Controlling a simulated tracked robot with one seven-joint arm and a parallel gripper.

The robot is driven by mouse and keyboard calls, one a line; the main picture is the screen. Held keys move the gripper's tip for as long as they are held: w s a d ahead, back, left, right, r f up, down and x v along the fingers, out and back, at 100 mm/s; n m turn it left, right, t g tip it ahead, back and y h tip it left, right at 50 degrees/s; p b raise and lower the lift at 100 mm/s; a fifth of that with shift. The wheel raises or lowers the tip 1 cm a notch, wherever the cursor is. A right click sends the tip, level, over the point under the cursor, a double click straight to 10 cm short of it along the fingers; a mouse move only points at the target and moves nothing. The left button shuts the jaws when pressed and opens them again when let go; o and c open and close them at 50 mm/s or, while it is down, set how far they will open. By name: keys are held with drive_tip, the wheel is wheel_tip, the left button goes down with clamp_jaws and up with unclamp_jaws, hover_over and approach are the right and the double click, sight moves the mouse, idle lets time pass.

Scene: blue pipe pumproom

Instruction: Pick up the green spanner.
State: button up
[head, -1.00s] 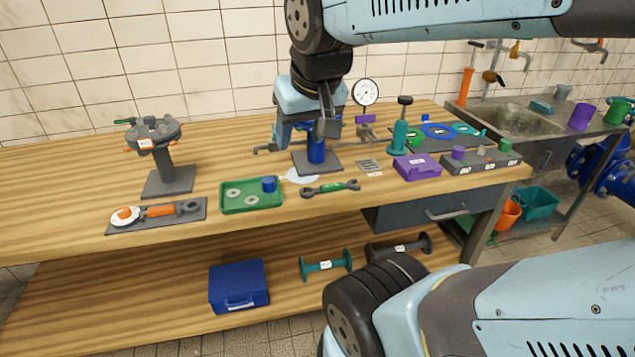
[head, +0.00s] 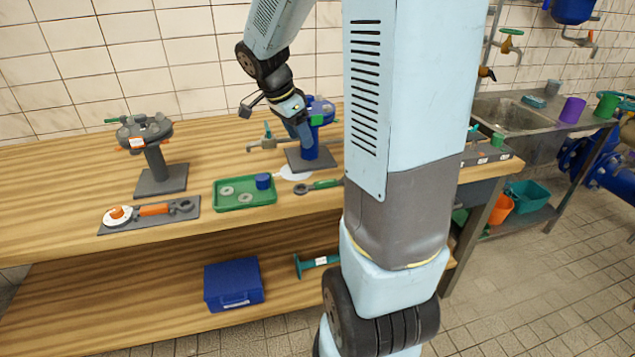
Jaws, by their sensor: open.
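The green spanner (head: 325,185) lies flat near the front edge of the wooden workbench, just right of the green tray. Its dark left end and green middle show; its right end is hidden behind my arm. My gripper (head: 303,138) is up and behind the spanner, pointing down in front of the blue valve stand. It is open, and no held object shows in it. It is clear of the spanner. Whether it touches the blue stand cannot be told.
The blue valve stand (head: 310,155) is behind the spanner. The green tray (head: 228,207) holds washers and a blue cap (head: 263,181). A grey valve stand (head: 160,180) and a grey board (head: 180,215) are further left. My arm hides the bench's right part. A sink (head: 515,115) is at right.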

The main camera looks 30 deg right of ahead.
drive_tip(key=w+d+f+m+g, duration=0.1)
drive_tip(key=w+d+f+m, duration=0.2)
drive_tip(key=f+m, duration=0.15)
hover_over(325, 182)
drive_tip(key=w+a, duration=0.2)
drive_tip(key=a, duration=0.1)
drive_tip(key=shift+n, duration=0.45)
drive_tip(key=f, duration=0.8)
drive_tip(key=shift+s+d, duration=0.2)
drive_tip(key=shift+d, duration=0.05)
drive_tip(key=shift+s+x, duration=0.2)
drive_tip(key=shift+x, duration=1.1)
drive_tip(key=shift+s+x, duration=0.2)
drive_tip(key=shift+x, duration=1.05)
drive_tip(key=shift+d+r, duration=0.1)
drive_tip(key=shift+d, duration=0.05)
drive_tip(key=shift+c, duration=0.4)
clamp_jaws()
